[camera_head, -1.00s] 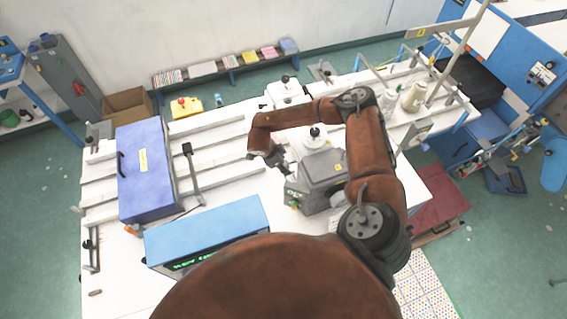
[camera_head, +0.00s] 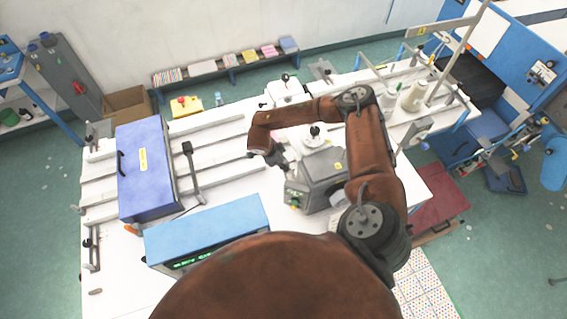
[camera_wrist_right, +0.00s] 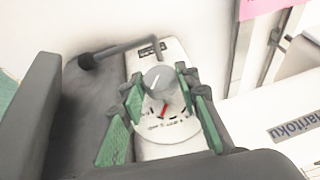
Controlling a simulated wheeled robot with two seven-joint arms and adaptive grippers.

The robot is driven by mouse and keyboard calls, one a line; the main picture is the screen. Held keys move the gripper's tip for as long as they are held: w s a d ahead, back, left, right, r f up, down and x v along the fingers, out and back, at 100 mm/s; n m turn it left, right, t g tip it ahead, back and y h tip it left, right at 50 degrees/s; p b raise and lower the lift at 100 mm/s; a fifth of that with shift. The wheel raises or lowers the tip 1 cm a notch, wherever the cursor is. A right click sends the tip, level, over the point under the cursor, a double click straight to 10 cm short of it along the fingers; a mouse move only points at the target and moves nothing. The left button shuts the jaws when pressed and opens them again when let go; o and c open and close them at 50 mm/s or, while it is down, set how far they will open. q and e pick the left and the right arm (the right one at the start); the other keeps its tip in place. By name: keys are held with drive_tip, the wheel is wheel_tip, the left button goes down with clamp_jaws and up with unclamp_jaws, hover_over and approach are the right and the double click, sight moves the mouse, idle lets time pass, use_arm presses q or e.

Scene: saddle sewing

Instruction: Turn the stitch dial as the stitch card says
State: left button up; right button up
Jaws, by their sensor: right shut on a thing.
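The stitch dial (camera_wrist_right: 159,78) is a round pale grey knob with a white line on it, in the middle of the right wrist view. Below it is a white scale plate with dark marks and a red pointer (camera_wrist_right: 165,111). My right gripper (camera_wrist_right: 161,92) is shut on the knob, its green-padded fingers on either side. In the head view my right gripper (camera_head: 273,157) is beside the grey and white machine (camera_head: 315,180), and the dial is hidden there. A pink card (camera_wrist_right: 262,8) shows partly at the top of the wrist view; no writing on it is readable. My left gripper is not in view.
A dark lever arm (camera_wrist_right: 112,52) stands close beside the dial. On the white table are a blue-violet case (camera_head: 145,180), a blue box (camera_head: 205,228) with a green display, and thread cones (camera_head: 414,97) at the right. My right arm covers part of the machine.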

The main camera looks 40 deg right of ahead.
drive_tip(key=shift+w+d+f+n+g+y+b, duration=0.2)
drive_tip(key=shift+g+b, duration=0.65)
drive_tip(key=shift+b, duration=0.75)
drive_tip(key=shift+w+a+r+n+g+y+b, duration=0.2)
drive_tip(key=shift+g+b, duration=0.7)
drive_tip(key=shift+b, duration=0.75)
drive_tip(key=shift+d+f+n+g+y+b, duration=0.1)
drive_tip(key=shift+f+n+g+y+b, duration=0.15)
drive_tip(key=shift+g+b, duration=1)
drive_tip(key=shift+r+y+b, duration=0.15)
drive_tip(key=shift+y+b, duration=0.1)
drive_tip(key=shift+b, duration=0.9)
drive_tip(key=shift+r, duration=0.1)
drive_tip(key=o, duration=1.2)
drive_tip(key=shift+c, duration=0.2)
drive_tip(key=v, duration=1.2)
drive_tip(key=shift+w, duration=0.1)
